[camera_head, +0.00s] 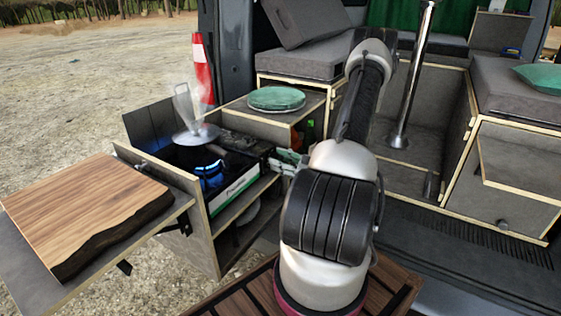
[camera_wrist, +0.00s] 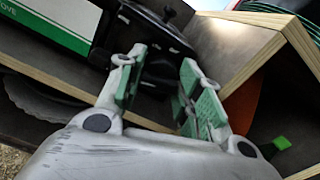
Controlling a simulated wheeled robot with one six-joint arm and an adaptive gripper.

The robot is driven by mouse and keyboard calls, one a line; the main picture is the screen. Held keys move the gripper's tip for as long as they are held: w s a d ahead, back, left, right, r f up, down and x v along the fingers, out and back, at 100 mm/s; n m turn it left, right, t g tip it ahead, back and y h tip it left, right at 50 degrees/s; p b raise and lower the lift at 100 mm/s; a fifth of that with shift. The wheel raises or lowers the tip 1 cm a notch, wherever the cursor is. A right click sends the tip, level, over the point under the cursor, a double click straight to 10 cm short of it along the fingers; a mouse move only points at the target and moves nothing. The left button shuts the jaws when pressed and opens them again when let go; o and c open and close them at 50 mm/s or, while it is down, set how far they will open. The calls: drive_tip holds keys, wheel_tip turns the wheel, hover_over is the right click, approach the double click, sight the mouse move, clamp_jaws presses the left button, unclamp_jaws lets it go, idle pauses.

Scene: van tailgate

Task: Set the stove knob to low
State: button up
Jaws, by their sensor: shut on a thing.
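The camp stove (camera_head: 238,144) sits in the pull-out kitchen unit, with a blue flame (camera_head: 210,174) burning at its left part. Its black end also shows in the wrist view (camera_wrist: 150,28), beside a green and white panel. My gripper (camera_wrist: 162,62) is at this black end, with its green-padded fingers on either side of a dark part, which looks like the stove knob. The fingers are shut on it. The knob's pointer and setting cannot be made out. In the head view my gripper (camera_head: 285,160) is small and partly hidden by my arm.
A steaming pan or lid (camera_head: 196,134) is above the flame. A wooden board (camera_head: 90,210) lies on the left shelf. Green plates (camera_head: 276,99) rest on the box behind the stove. In the wrist view, a wooden panel edge (camera_wrist: 285,40) is close to the right finger.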

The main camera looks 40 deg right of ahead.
drive_tip(key=m, duration=1.3)
drive_tip(key=shift+d+m, duration=0.2)
drive_tip(key=shift+m, duration=0.1)
idle(0.4)
drive_tip(key=o, duration=0.7)
drive_tip(key=v, duration=1.2)
drive_tip(key=shift+f, duration=0.1)
